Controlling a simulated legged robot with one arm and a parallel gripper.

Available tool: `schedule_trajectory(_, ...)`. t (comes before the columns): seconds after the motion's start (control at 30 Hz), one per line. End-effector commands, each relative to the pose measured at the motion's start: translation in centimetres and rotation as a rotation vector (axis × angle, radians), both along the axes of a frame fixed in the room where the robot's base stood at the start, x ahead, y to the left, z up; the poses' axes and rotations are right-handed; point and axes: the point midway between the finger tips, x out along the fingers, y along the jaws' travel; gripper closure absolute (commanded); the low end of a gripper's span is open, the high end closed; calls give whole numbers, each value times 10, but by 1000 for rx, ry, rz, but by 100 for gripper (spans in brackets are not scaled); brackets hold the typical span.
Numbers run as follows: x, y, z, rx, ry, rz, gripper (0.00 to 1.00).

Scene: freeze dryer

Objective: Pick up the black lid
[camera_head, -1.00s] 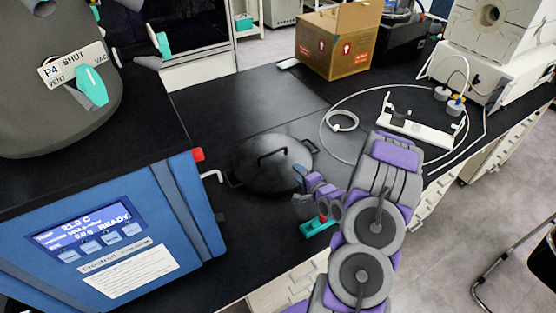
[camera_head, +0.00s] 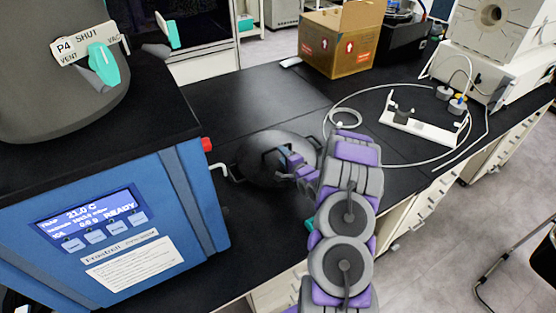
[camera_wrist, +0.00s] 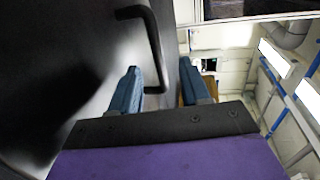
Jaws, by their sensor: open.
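The black lid (camera_head: 258,171) is round with a raised bar handle on top and lies on the dark bench top, right of the blue machine. In the wrist view the lid (camera_wrist: 60,60) fills the left side, and its handle (camera_wrist: 153,50) stands just beyond my finger tips. My gripper (camera_head: 284,158) is over the lid at its handle. Its two blue fingers are spread apart in the wrist view (camera_wrist: 160,80), with the handle's end between or just ahead of them. I cannot tell whether they touch it. The lid's right part is hidden behind my gripper.
The blue freeze dryer (camera_head: 120,220) with a lit display stands close on the left, a red knob (camera_head: 207,144) on its side. A cardboard box (camera_head: 338,42) stands at the back. A white stand (camera_head: 420,127) and a looped tube lie to the right. The bench behind the lid is clear.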

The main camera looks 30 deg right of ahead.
Motion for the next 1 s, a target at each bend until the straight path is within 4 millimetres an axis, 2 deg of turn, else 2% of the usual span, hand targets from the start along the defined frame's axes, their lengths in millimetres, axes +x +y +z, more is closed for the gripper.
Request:
schedule_trajectory(0.13,10,-6,-7,4,1,1,54)
schedule_trajectory(0.4,43,-20,-22,13,-1,2,54)
schedule_trajectory(0.77,51,-9,-15,1,-1,1,54)
schedule_trajectory(1.0,50,-16,-20,10,1,0,77)
